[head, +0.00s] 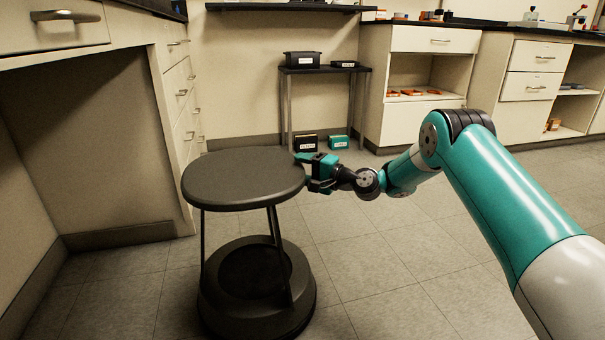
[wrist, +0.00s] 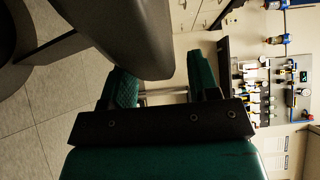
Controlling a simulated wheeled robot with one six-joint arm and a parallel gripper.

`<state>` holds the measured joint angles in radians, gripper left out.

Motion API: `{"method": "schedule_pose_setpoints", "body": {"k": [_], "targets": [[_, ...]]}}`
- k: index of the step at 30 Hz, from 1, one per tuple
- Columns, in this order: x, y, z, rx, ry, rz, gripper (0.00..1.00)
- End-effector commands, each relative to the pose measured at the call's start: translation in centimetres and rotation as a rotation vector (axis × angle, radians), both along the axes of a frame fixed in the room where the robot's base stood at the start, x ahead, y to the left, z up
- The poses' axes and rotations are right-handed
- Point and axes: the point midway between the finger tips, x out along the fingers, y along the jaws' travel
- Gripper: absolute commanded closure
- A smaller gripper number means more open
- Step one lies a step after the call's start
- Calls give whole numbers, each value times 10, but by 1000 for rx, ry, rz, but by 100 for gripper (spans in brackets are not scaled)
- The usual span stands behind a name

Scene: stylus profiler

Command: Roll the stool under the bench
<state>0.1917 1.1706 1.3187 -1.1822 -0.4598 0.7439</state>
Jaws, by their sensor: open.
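The stool (head: 244,180) has a dark round-edged seat, thin legs and a wide round base, and stands upright on the tiled floor in front of the bench (head: 75,45) at the left. The knee space under the bench is empty. My gripper (head: 304,170) is at the right edge of the seat, with its fingers apart. In the wrist view, the seat edge (wrist: 125,35) lies close to the open fingers of my gripper (wrist: 165,85). I cannot tell whether they touch the seat.
The bench's drawer column (head: 180,110) borders the knee space on its right. A small side table (head: 325,71) stands at the back wall with boxes on and below it. Cabinets (head: 415,125) line the back right. The floor (head: 400,270) right of the stool is clear.

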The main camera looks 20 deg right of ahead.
Motion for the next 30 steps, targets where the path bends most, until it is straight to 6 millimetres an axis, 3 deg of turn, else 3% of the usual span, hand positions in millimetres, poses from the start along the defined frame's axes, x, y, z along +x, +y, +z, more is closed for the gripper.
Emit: {"method": "schedule_pose_setpoints", "body": {"k": [11, 18, 23, 30], "targets": [[4, 4, 1, 1, 0, -1, 45], [4, 4, 1, 1, 1, -1, 100], [4, 2, 1, 1, 1, -2, 100], [4, 27, 3, 0, 1, 0, 100]]}}
